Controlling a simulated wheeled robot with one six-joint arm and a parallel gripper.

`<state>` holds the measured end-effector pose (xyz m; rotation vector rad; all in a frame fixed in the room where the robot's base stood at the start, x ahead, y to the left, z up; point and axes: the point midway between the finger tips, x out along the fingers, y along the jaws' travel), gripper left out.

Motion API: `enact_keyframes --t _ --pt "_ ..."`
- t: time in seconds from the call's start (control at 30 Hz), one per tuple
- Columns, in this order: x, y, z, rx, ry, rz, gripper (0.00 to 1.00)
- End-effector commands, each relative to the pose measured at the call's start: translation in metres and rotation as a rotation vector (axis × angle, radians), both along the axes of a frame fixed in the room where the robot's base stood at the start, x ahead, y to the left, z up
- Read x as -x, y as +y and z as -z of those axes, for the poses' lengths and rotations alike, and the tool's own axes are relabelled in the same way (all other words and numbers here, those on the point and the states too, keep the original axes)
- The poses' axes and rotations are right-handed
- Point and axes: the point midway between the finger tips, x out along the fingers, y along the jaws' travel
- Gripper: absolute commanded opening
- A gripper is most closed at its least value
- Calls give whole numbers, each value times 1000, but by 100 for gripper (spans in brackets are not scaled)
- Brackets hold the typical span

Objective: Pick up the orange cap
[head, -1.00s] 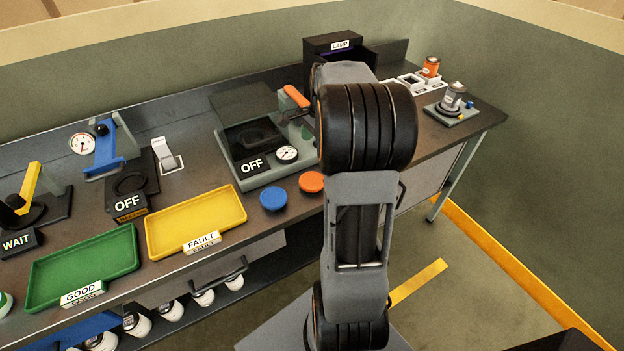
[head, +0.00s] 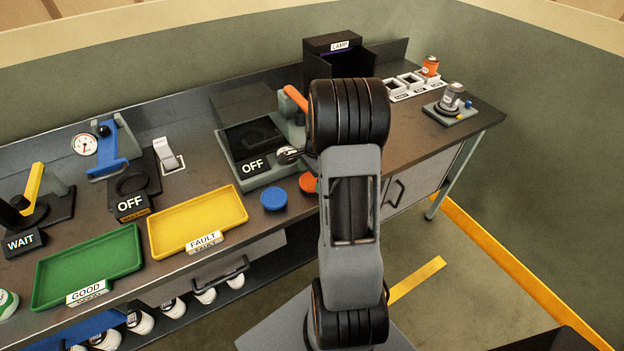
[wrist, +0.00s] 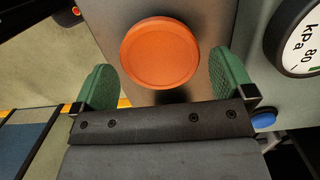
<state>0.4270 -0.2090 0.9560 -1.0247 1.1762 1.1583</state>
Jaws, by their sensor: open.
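The orange cap (wrist: 160,53) is a round disc lying on the bench top near its front edge. In the head view the orange cap (head: 308,183) is partly hidden behind my arm, just right of a blue cap (head: 273,199). My gripper (wrist: 164,82) is open and empty, with its green pads on either side of the orange cap in the wrist view. The pads appear apart from the cap, and the height between them cannot be told. In the head view the gripper is mostly hidden by my arm.
A gauge (wrist: 297,45) on the OFF press stands close to the gripper's right pad. The yellow FAULT tray (head: 195,220) and green GOOD tray (head: 85,270) lie left. The LAMP box (head: 338,62) stands behind.

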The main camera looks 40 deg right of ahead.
Motion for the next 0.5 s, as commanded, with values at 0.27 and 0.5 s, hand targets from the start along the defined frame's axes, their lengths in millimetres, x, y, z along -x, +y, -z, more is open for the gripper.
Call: enact_keyframes --t 0.27,0.5 --pt "0 1 8 1 -1 -1 100" --pt "0 1 8 1 -1 -1 87"
